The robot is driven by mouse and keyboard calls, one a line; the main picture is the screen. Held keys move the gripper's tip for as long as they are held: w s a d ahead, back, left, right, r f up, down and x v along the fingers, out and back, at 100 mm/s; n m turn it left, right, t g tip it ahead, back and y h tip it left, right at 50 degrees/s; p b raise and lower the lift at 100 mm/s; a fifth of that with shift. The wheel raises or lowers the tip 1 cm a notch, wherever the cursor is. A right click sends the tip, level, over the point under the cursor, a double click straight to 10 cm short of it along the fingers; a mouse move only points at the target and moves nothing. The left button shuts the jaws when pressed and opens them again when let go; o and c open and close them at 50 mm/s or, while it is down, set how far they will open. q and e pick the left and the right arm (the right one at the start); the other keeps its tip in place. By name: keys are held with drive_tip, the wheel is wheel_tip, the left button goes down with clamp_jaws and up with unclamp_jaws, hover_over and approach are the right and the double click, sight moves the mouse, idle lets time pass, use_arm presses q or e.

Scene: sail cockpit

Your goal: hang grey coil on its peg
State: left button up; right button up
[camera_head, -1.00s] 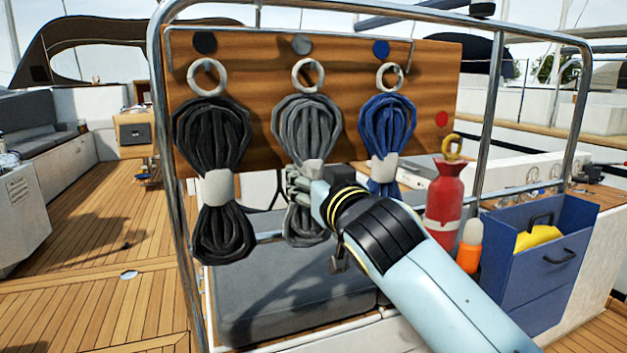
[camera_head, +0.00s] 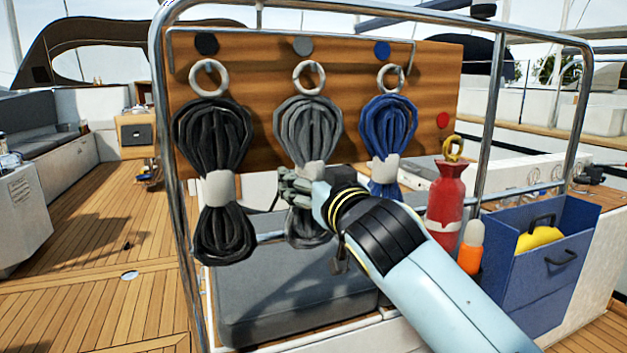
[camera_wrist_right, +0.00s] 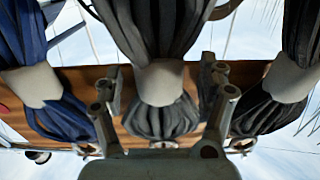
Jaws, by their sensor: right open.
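The grey coil (camera_head: 308,132) hangs upright in the middle of the wooden board, its white ring (camera_head: 309,78) below the grey dot (camera_head: 303,46). The peg inside the ring is too small to make out. My right gripper (camera_head: 296,188) is at the coil's lower half, just below its white band. In the right wrist view, the open fingers (camera_wrist_right: 163,103) stand on either side of the grey coil's white band (camera_wrist_right: 160,82), with gaps visible. The gripper partly hides the lower loop in the head view. My left gripper is not in view.
A black coil (camera_head: 212,136) hangs to the left and a blue coil (camera_head: 388,125) to the right, both close by. A metal rail (camera_head: 170,200) frames the board (camera_head: 440,85). A red bottle (camera_head: 445,200), orange flask (camera_head: 470,248) and blue bin (camera_head: 535,275) stand right.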

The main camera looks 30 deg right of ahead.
drive_tip(key=shift+s, duration=0.15)
drive_tip(key=v, duration=1.2)
wheel_tip(320, 180, down, 22)
drive_tip(key=w+n+g+y, duration=0.1)
drive_tip(key=w+g+y, duration=0.1)
drive_tip(key=g, duration=0.2)
drive_tip(key=s+f+n+g+b, duration=0.1)
drive_tip(key=s+f+g, duration=0.15)
drive_tip(key=f, duration=0.75)
drive_tip(key=s+f+g, duration=0.2)
drive_tip(key=s+f, duration=0.2)
drive_tip(key=f, duration=0.5)
drive_tip(key=s+d+f+g+y, duration=0.1)
drive_tip(key=s+f+g, duration=0.3)
drive_tip(key=s+f, duration=1.15)
drive_tip(key=s+f+g, duration=0.2)
drive_tip(key=s+f, duration=0.2)
drive_tip(key=s, duration=0.5)
drive_tip(key=s+d+f+n+g, duration=0.1)
drive_tip(key=s+f, duration=0.3)
drive_tip(key=s, duration=0.6)
drive_tip(key=shift+g+y+b, duration=0.3)
drive_tip(key=shift+g+b, duration=0.1)
drive_tip(key=shift+g, duration=0.15)
